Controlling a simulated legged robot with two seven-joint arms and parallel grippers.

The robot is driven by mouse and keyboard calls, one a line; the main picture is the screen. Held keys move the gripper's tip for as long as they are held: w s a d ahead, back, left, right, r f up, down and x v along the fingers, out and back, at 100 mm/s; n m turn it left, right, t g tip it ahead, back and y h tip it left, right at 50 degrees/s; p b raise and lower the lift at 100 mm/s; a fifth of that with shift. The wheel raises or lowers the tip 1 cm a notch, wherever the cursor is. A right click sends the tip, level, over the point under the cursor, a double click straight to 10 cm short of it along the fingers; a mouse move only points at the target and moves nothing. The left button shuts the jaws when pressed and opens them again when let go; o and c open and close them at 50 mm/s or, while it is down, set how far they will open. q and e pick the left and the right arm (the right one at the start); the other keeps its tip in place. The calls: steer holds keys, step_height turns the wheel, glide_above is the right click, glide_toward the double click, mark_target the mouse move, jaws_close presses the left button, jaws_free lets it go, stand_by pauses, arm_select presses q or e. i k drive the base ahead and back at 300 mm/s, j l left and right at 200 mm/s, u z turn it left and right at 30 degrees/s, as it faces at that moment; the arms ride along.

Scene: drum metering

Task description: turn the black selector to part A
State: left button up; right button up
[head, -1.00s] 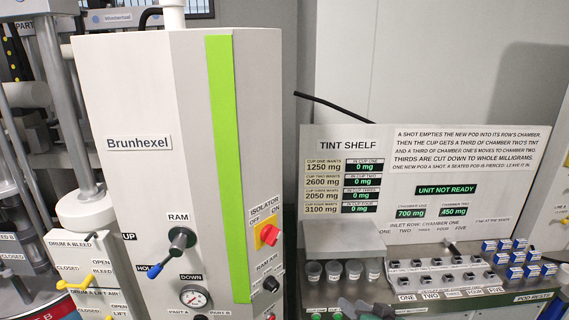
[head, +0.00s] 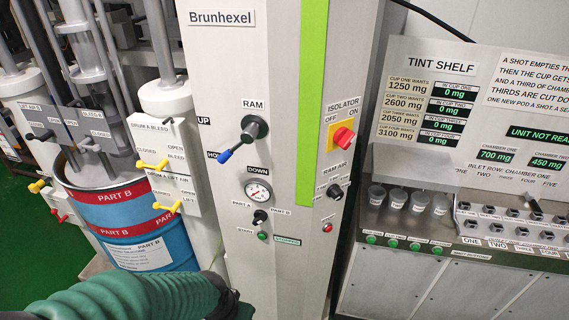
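The black selector (head: 260,216) is a small knob on the front of the Brunhexel cabinet (head: 225,70), between the PART A label (head: 241,204) on its left and the PART B label (head: 281,211) on its right. It is too small to tell surely which label it points to. My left arm, in a ribbed green sleeve, comes in at the bottom left. Only a dark part of my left gripper (head: 234,309) shows at the bottom edge, below and apart from the selector; its fingers cannot be made out. My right gripper is out of view.
Above the selector are a gauge (head: 258,191) and the blue-tipped RAM lever (head: 252,128). Below it is a green START button (head: 263,236). The red isolator (head: 343,138) is on the side face. A blue drum (head: 130,225) stands left; the tint shelf (head: 420,160) stands right.

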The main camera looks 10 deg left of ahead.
mark_target(261, 216)
steer(key=j+u, duration=1.05)
steer(key=j, duration=0.15)
steer(key=i, duration=0.05)
